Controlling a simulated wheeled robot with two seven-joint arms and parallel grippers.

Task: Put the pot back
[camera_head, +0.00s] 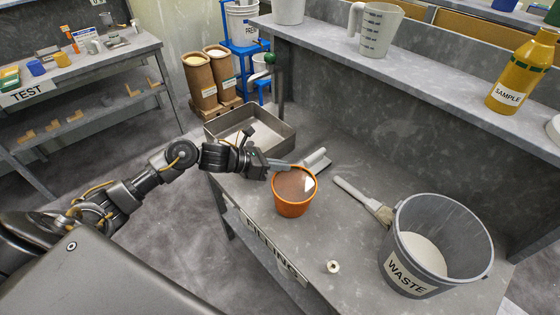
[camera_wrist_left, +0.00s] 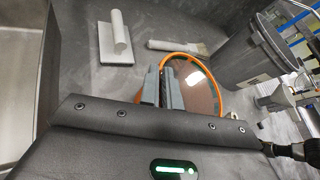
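The pot (camera_head: 293,205) is an orange tapered vessel with a smooth brown filling, upright over the front part of the grey workbench. My left gripper (camera_head: 286,166) reaches it from the left at the rim. In the left wrist view, the two grey fingers (camera_wrist_left: 162,85) sit close together with the orange rim of the pot (camera_wrist_left: 192,53) running between them, so they look shut on its wall. The fingers hide part of the rim. I cannot tell whether the pot's base touches the bench.
A grey WASTE bucket (camera_head: 400,257) stands at the right. A brush (camera_head: 358,200) and a grey trowel-like tool (camera_head: 316,160) lie behind the pot. A metal tray (camera_head: 282,143) is at the back left. A small pale round piece (camera_head: 333,267) lies in front. A shelf (camera_head: 330,52) runs above.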

